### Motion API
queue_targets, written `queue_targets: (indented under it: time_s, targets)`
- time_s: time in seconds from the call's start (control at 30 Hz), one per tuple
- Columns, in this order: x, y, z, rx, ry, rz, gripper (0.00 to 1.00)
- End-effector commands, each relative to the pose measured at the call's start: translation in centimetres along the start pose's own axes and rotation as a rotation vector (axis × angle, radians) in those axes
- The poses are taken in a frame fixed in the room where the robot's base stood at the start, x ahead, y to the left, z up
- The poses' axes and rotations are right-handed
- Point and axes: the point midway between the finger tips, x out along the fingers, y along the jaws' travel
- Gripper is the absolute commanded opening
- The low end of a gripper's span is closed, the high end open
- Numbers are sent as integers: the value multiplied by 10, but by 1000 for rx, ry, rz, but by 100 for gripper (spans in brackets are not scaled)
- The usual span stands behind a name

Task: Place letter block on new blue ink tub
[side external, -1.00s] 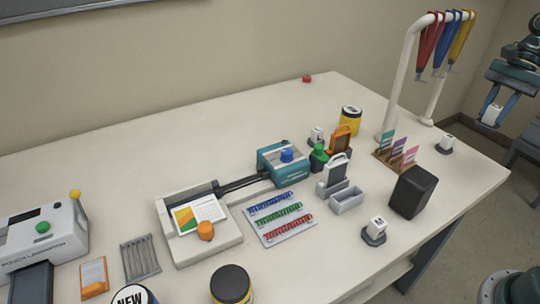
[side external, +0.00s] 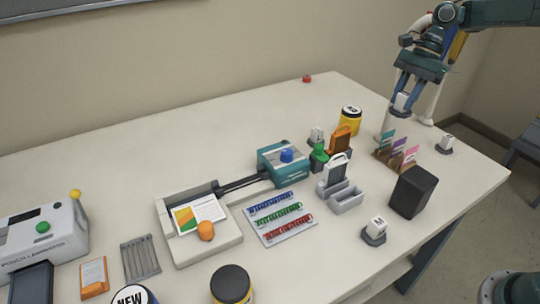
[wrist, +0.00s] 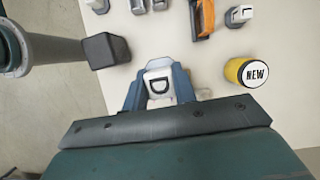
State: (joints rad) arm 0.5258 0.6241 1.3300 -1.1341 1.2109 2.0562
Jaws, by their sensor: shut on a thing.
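My gripper (side external: 401,108) is shut on a white letter block (side external: 401,101), held in the air in front of the white rack post, above the back right of the table. In the wrist view the block (wrist: 159,86) sits between the blue fingers and shows a dark letter like a D. A yellow tub (side external: 350,122) stands to the gripper's left; in the wrist view its white top (wrist: 255,74) reads NEW.
A dark-lidded tub (side external: 231,284) is in front. The back left table is clear.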

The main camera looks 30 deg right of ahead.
Motion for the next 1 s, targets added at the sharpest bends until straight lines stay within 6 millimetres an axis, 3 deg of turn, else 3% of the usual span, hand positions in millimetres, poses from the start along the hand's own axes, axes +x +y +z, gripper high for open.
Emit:
queue_targets:
  time_s: [0.2,0.5,0.73,1.0]
  targets:
    - [26,-40,56,-1,1,-1,0]
    - [63,-78,137,9,0,-6,0]
    - [94,-96,204,17,0,-10,0]
    - [130,-102,287,25,-1,-14,0]
